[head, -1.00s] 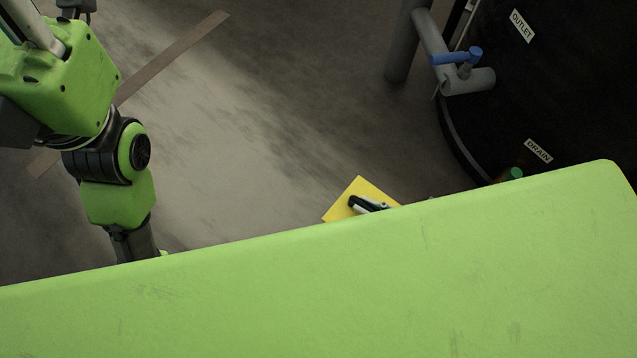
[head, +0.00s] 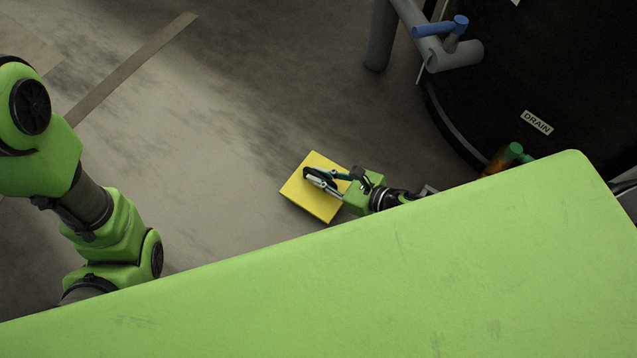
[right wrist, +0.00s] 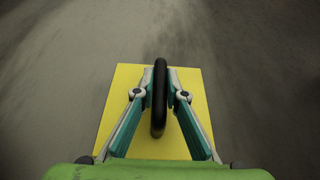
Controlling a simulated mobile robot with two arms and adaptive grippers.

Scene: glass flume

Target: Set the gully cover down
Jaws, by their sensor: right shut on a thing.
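The gully cover (head: 322,206) is a flat yellow square plate with a dark upright handle. In the head view it is over the grey floor, just beyond the edge of my green body. My right gripper (head: 313,177) is shut on its handle. In the right wrist view the cover (right wrist: 110,125) lies below the fingers, and the right gripper (right wrist: 160,92) has one finger on each side of the black handle. I cannot tell whether the plate touches the floor. My left arm shows at the left, but its gripper is hidden.
A black tank (head: 520,70) with a drain label (head: 537,122) stands at the upper right. A grey pipe with a blue valve handle (head: 440,27) and a green-capped orange fitting (head: 505,157) are beside it. The floor (head: 220,130) left of the cover is clear.

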